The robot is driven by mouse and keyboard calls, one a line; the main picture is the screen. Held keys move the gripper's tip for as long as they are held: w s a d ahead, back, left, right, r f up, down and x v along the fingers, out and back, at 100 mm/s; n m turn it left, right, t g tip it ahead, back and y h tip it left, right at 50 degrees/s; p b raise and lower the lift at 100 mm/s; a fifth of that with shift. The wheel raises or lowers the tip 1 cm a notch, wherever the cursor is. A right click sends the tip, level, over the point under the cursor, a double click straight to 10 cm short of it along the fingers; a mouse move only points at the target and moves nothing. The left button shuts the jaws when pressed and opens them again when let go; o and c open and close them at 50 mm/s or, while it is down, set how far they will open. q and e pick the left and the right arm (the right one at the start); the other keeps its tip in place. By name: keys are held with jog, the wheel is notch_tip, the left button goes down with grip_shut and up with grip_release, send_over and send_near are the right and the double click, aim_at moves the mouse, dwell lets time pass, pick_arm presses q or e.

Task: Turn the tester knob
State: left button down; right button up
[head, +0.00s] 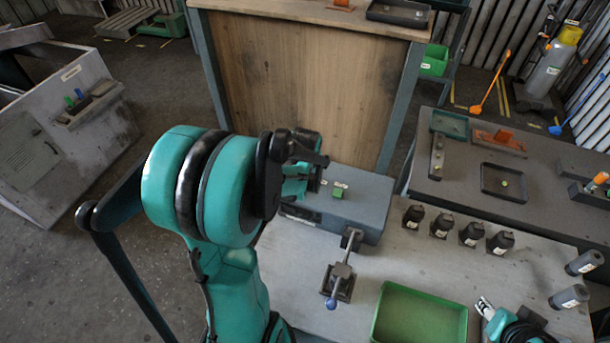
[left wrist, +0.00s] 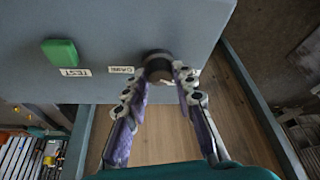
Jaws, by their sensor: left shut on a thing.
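The grey tester box (head: 352,212) stands at the back of the workbench. In the left wrist view its face (left wrist: 110,30) fills the top, with a green button (left wrist: 62,52) and a dark round knob (left wrist: 158,66) near its edge. The green button (head: 338,190) also shows in the head view. My left gripper (left wrist: 164,78) has its fingers on both sides of the knob and is shut on it. In the head view the left gripper (head: 305,180) hides the knob. My right gripper (head: 485,308) seems to be at the lower right; its finger opening is unclear.
A lever clamp (head: 340,280) and an empty green tray (head: 420,316) are in front of the tester box. Several black parts (head: 472,233) stand to its right, with grey cylinders (head: 570,297) at the bench's right side. A wooden-sided table (head: 300,80) stands behind.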

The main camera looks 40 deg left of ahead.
pick_arm(q)
jog(key=shift+n, duration=0.4)
jog(key=c, duration=1.3)
grip_release()
jog(key=shift+o, duration=0.2)
jog(key=v, duration=1.2)
jog(key=shift+w+d, duration=0.1)
jog(key=shift+w, duration=0.05)
jog(key=s+d+f+m+t+h+b, duration=0.1)
jog(key=s+d+f+m+b, duration=0.2)
jog(key=d, duration=0.6)
jog(key=s+d+f+m+t+h+b, duration=0.1)
jog(key=s+d+f+m+b, duration=0.3)
jog(key=d+f+b, duration=0.4)
jog(key=shift+s+d+m+t+h, duration=0.25)
jog(key=shift+d+m+t+h, duration=0.15)
jog(key=shift+m+t, duration=0.3)
